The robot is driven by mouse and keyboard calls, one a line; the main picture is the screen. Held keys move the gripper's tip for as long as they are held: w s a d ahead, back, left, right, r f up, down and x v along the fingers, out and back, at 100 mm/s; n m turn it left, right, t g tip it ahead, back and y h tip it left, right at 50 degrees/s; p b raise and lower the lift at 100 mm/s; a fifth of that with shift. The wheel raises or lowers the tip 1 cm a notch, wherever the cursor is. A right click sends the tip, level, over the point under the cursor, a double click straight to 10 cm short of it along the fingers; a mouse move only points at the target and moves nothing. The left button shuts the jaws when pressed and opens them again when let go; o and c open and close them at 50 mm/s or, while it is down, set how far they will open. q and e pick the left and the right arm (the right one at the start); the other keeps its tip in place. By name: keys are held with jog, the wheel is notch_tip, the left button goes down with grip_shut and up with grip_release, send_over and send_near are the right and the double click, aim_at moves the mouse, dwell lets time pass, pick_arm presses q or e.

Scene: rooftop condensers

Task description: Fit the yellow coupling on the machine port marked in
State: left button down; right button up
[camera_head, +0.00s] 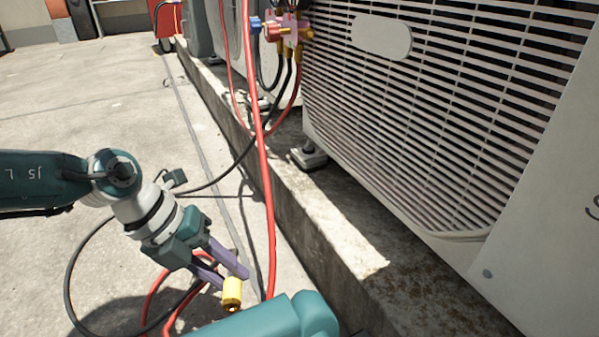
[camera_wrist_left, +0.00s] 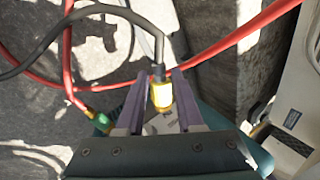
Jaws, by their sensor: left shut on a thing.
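The yellow coupling (camera_head: 232,293) is at the tips of my left gripper (camera_head: 230,276), low in the head view. In the left wrist view the coupling (camera_wrist_left: 161,96) is between the two purple fingers of the left gripper (camera_wrist_left: 158,82), which is shut on it. A black hose (camera_wrist_left: 159,48) runs into its far end. A pale machine body (camera_wrist_left: 293,118) with a dark label and a yellow-green fitting (camera_wrist_left: 260,131) shows at the right of the wrist view. I cannot read any port marked in. My right gripper is not in view.
Red hoses (camera_head: 268,190) cross near the left gripper. A green-and-yellow hose end (camera_wrist_left: 101,121) lies left of the fingers. A condenser unit (camera_head: 430,110) stands on a concrete curb (camera_head: 325,225). A manifold (camera_head: 284,27) hangs beside it. Concrete floor on the left is mostly clear.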

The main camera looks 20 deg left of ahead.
aim_at(232, 312)
pick_arm(q)
notch_tip(232, 312, down, 8)
jog(key=w+a+n+t+b, duration=0.1)
jog(key=a+n+t+b, duration=0.1)
jog(key=n+b, duration=0.15)
jog(key=shift+s+d+f+y+b, duration=0.15)
jog(key=shift+s+d+y+b, duration=0.1)
jog(key=shift+s+d, duration=0.45)
jog(key=shift+s+d+f+y+b, duration=0.15)
jog(key=shift+s+d+b, duration=0.1)
jog(key=shift+s+d, duration=0.45)
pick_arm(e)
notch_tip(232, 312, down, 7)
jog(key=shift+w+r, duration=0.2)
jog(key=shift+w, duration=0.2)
pick_arm(q)
jog(key=shift+w+r+p, duration=0.1)
jog(key=shift+r+p, duration=0.05)
jog(key=shift+p, duration=0.15)
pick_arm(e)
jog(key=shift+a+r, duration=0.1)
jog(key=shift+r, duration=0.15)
pick_arm(q)
jog(key=shift+s+d+p, duration=0.9)
jog(key=shift+d+p, duration=0.1)
jog(key=shift+p, duration=0.45)
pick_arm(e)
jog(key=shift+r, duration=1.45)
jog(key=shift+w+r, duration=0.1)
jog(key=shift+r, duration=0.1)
